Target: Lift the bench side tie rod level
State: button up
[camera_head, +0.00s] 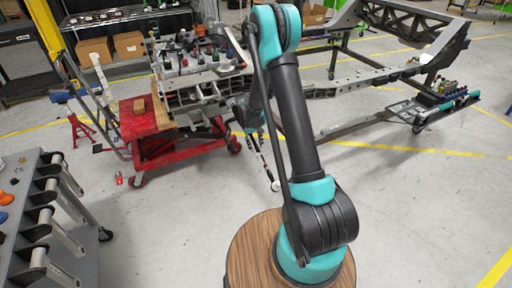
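My gripper (252,125) is partly hidden behind my own arm, low beside the right end of the red cart. A thin dark rod with a pale round end (275,186), possibly the tie rod, slants down just below my gripper. I cannot tell whether the gripper touches or holds it. The fingers are too small and too covered to show whether they are open or shut.
A red wheeled cart (140,124) carries a grey metal assembly (200,85) left of my gripper. A grey rack (45,225) stands at the near left. A red jack stand (80,130) and cardboard boxes (128,45) are farther back. Open floor lies at the lower right.

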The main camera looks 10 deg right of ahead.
jog(key=shift+d+f, duration=0.1)
jog(key=shift+f, duration=0.6)
jog(key=shift+c, duration=0.5)
grip_shut()
